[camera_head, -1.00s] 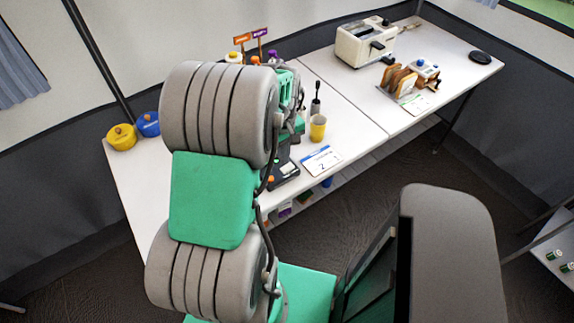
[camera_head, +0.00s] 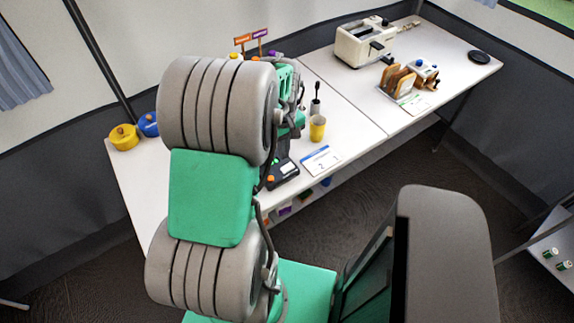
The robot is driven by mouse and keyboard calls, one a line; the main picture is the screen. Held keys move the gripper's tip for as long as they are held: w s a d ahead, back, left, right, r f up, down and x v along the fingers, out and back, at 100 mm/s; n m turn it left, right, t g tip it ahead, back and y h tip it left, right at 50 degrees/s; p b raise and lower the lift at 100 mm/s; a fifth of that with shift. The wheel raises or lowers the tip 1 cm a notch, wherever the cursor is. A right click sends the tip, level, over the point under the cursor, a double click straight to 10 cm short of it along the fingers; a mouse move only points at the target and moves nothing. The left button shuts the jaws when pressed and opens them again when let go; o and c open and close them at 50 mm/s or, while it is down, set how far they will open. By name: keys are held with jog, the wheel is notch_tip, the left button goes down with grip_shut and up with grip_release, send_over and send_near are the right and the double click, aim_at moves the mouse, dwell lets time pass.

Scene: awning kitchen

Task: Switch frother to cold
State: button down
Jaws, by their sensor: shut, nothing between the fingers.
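My own grey and green arm covers the left part of the table, and its far end reaches in among the things there. My gripper is hidden behind the arm. A low black device with an orange button (camera_head: 283,174) sits near the table's front edge, just right of my arm and partly covered by it. I cannot tell for sure whether this is the frother. A slim upright black-handled thing (camera_head: 315,103) stands behind the yellow cup (camera_head: 317,128). No cold mark or switch position can be read.
A white card (camera_head: 321,160) lies at the front edge. Yellow (camera_head: 124,137) and blue (camera_head: 148,124) pots stand at the far left. A cream toaster (camera_head: 364,43) and a rack with bread slices (camera_head: 398,80) stand on the right table (camera_head: 450,62). Orange and purple signs (camera_head: 243,39) rise behind my arm.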

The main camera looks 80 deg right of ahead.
jog(key=shift+r+p, duration=1.9)
jog(key=shift+r, duration=0.85)
